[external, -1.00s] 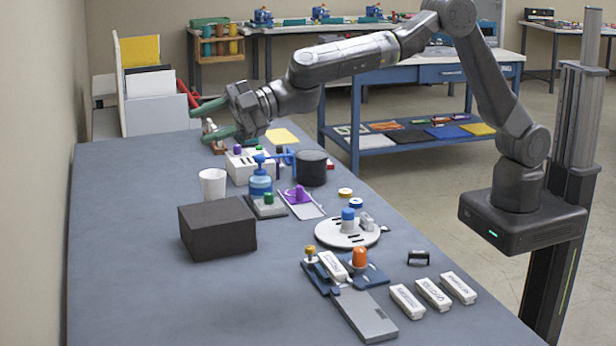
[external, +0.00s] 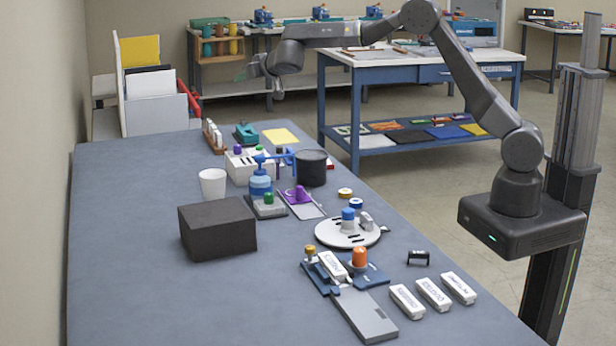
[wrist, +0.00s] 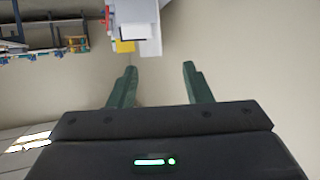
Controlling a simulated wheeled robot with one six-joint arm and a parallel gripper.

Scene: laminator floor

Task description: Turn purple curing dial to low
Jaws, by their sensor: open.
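A purple knob (external: 238,150) stands on a white box (external: 241,168) towards the far end of the bench, beside a green knob. My gripper (external: 259,82) is raised beyond the far end of the bench, well away from both knobs. In the wrist view my gripper (wrist: 159,68) is open and empty, its green fingers against bare wall; neither knob shows there.
On the bench are a dark block (external: 217,229), a white cup (external: 213,184), a black cylinder (external: 312,168), a blue pump bottle (external: 260,183) and a round white plate (external: 347,234). The bench's left side is clear. A white rack (external: 155,100) stands behind.

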